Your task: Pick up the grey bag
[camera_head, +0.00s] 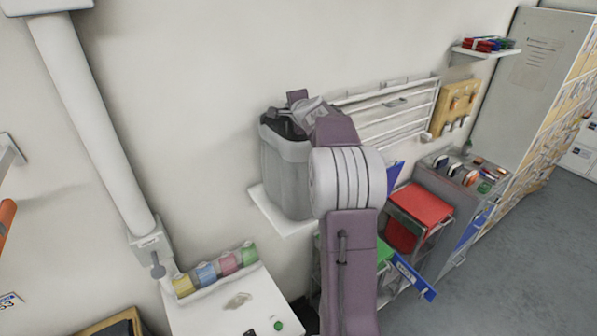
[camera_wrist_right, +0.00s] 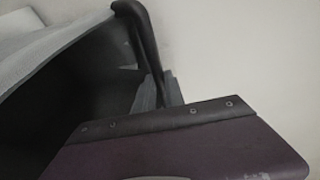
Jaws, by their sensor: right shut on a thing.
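The grey bag (camera_head: 284,175) is a tall, open-topped, bin-like bag with a dark inside, upright at a small white wall shelf (camera_head: 262,207). Its base appears to rest on the shelf. My right arm comes up from below in front of the bag's right side. My right gripper (camera_head: 301,108) is at the bag's top edge, shut on its dark handle or rim. In the right wrist view the gripper's fingers (camera_wrist_right: 160,92) meet a black handle (camera_wrist_right: 146,45), beside the bag's dark inside (camera_wrist_right: 75,90). My left gripper is not in view.
A white wall rack (camera_head: 395,105) is just right of the bag. Red box (camera_head: 420,205), blue folder (camera_head: 412,277) and grey cabinet (camera_head: 445,195) stand lower right. A white counter (camera_head: 205,318) with several coloured rolls (camera_head: 228,264) is lower left. The wall above the bag is bare.

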